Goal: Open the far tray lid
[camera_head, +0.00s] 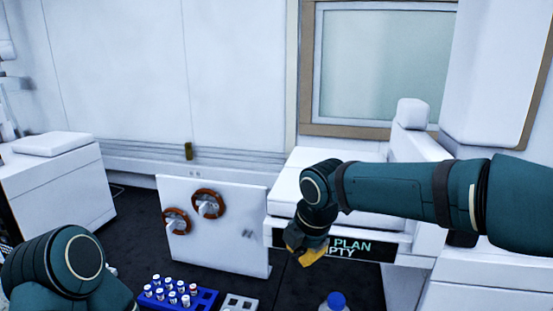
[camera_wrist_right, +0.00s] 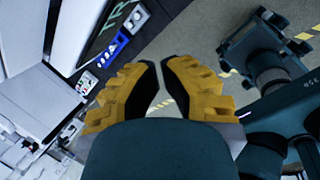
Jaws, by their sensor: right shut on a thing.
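A white instrument stack (camera_head: 300,165) stands right of centre in the head view. It has a flat white top and a dark front strip (camera_head: 360,250) with "PLAN" and "PTY" readable. I cannot tell for certain which part is the far tray lid. My right gripper (camera_head: 306,251) hangs at the stack's front edge, its yellow fingers pointing down and covering part of the strip. In the right wrist view its fingers (camera_wrist_right: 158,88) lean close together; what they grip cannot be made out. My left arm shows at lower left, its gripper out of view.
A white panel (camera_head: 228,245) with two round brown-ringed fittings stands left of the stack. A blue rack (camera_head: 205,298) of capped vials, a pale rack (camera_head: 238,302) and a blue-capped bottle (camera_head: 336,301) are in front. Another white unit (camera_head: 70,190) stands far left.

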